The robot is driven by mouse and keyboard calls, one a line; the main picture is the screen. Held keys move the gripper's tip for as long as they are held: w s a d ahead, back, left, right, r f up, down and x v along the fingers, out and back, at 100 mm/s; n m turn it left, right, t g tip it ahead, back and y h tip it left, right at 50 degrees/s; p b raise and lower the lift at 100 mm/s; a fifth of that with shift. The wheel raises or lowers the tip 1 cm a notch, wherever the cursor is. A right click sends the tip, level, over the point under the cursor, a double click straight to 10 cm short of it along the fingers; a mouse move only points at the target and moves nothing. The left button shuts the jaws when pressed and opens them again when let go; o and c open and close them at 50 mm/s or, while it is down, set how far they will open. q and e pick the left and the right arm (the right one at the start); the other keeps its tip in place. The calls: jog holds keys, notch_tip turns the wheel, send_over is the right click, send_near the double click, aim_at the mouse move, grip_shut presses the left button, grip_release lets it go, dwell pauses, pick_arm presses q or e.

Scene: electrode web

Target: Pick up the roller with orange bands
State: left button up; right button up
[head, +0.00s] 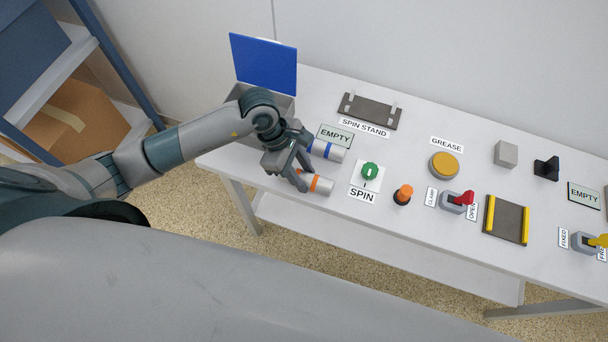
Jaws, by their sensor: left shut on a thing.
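The roller with orange bands (320,184) is a grey cylinder lying near the front left of the table. My left gripper (299,183) reaches down over its left end and is shut on it. The fingers hide part of that end, and I cannot tell whether the roller is clear of the table top. A second roller with blue bands (334,152) lies just behind it, close to the gripper. My right gripper is not in the view.
An open box with a blue lid (263,64) stands behind my left wrist. The dark spin stand (369,111) is at the back. A green knob (370,170), an orange button (403,194) and a red-handled clamp lever (459,200) are to the right.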

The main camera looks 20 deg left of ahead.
aim_at(309, 177)
pick_arm(q)
jog(key=shift+r+b, duration=0.4)
jog(key=shift+r, duration=0.2)
notch_tip(309, 177, up, 2)
jog(key=shift+r+b, duration=0.25)
jog(key=shift+b, duration=0.45)
jog(key=w+d+r+b, duration=0.3)
jog(key=d+r, duration=0.4)
jog(key=d, duration=0.4)
jog(key=shift+d+b, duration=0.15)
jog(key=shift+b, duration=0.4)
